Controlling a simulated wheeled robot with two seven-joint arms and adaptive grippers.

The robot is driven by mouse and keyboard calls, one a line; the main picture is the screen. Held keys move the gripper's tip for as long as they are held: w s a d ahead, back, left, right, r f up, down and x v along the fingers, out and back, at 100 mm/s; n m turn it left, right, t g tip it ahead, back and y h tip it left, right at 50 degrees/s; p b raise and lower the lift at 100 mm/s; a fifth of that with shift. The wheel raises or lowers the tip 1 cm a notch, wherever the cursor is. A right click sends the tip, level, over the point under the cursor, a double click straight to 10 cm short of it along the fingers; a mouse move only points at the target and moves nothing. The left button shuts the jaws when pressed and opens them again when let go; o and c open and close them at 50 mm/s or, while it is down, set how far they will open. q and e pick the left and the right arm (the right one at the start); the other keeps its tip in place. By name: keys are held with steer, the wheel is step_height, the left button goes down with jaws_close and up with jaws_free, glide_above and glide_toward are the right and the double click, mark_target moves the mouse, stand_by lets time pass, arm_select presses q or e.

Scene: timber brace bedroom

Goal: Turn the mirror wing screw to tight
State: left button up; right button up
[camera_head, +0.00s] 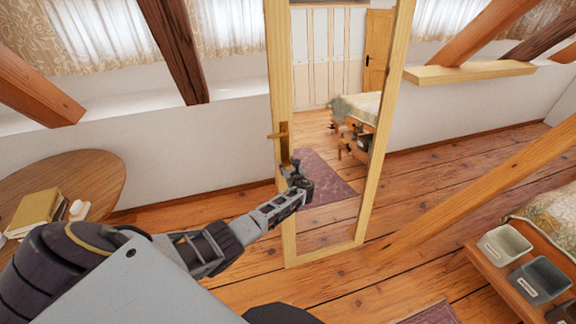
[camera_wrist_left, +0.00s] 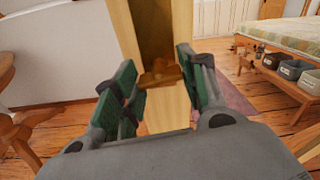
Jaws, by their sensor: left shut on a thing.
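The standing mirror has a pale wooden frame (camera_head: 388,95), seen upright in the middle of the head view. A brass fitting (camera_head: 281,135) sits on its left upright. In the left wrist view, the brass-brown wing screw (camera_wrist_left: 161,73) lies between the green-padded fingers in front of the wooden post. My left gripper (camera_head: 296,172) is at the left upright, just below the brass fitting, and is shut on the wing screw. The fingers partly cover this spot in the head view, so the screw's exact angle cannot be told. My right gripper is not in view.
A round wooden table (camera_head: 95,172) with books (camera_head: 37,212) stands at the left. A slanted timber brace (camera_head: 470,195) crosses at the right. Grey bins (camera_head: 540,280) stand on a wooden bench at the lower right. Bare floor lies around the mirror's foot.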

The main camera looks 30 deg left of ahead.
arm_select(q)
steer(key=shift+s+f, duration=0.15)
steer(key=shift+f, duration=0.1)
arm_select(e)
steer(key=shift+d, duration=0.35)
arm_select(q)
steer(key=o, duration=0.8)
steer(key=shift+c, duration=0.2)
steer(key=shift+o, duration=1.4)
steer(key=shift+r, duration=0.15)
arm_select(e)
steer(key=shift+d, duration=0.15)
arm_select(q)
steer(key=shift+d+r, duration=0.1)
steer(key=shift+d, duration=0.1)
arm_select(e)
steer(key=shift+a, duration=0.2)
arm_select(q)
steer(key=v, duration=1.1)
steer(key=shift+s+d, duration=0.2)
steer(key=shift+d, duration=0.05)
